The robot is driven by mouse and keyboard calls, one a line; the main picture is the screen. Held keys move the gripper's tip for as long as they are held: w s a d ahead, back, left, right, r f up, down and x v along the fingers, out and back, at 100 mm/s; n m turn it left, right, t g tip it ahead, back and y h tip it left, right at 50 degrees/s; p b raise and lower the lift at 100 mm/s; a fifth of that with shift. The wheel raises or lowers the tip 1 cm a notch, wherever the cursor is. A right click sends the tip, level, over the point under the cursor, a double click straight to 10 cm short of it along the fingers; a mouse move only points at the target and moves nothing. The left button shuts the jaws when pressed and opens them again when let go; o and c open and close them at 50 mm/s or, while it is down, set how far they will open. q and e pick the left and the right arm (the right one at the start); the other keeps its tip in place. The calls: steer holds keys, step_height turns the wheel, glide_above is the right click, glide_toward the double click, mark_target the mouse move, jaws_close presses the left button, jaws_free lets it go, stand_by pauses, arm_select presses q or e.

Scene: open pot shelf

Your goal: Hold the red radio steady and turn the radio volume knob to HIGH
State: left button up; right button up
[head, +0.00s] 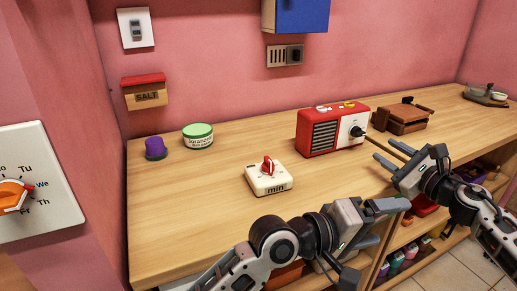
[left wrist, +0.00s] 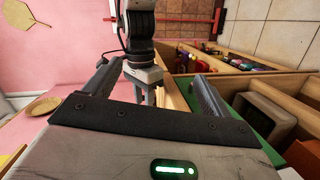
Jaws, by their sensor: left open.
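The red radio (head: 320,138) stands upright on the wooden counter, with a striped grille on its front. Its dark volume knob (head: 357,131) sits on a white plate at the right of the front; its exact setting is too small to read. My left gripper (head: 378,238) is open and empty at the counter's front edge, below the radio in the picture. In the left wrist view its two fingers (left wrist: 153,86) are spread, with my other arm between and beyond them.
A white timer with a red knob (head: 268,177) stands left of the radio, and a brown box (head: 402,117) close to its right. A green-lidded tin (head: 198,137) and purple item (head: 155,148) are at the left. The counter (head: 200,225) is bare in front. Open shelves lie below.

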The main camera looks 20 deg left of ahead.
arm_select(q)
steer(key=w+a+r+m+t+y, duration=0.1)
steer(key=w+a+r+m+t, duration=0.15)
steer(key=a+r, duration=0.45)
steer(key=w+a+r+m+t+y, duration=0.15)
steer(key=w+a+r+t, duration=0.3)
steer(key=r, duration=0.45)
steer(key=a+r+t+y, duration=0.2)
steer(key=a+r+y, duration=0.15)
steer(key=a, duration=0.55)
steer(key=a+r+t+y, duration=0.25)
steer(key=a+y, duration=0.25)
steer(key=a, duration=0.3)
steer(key=n+g+h, duration=0.7)
steer(key=n+g, duration=0.4)
steer(key=n, duration=1.5)
glide_toward(301, 133)
steer(key=shift+g, duration=0.25)
steer(key=x, duration=1.2)
steer(key=shift+w+r, duration=0.15)
steer(key=shift+r, duration=0.1)
steer(key=shift+c, duration=0.3)
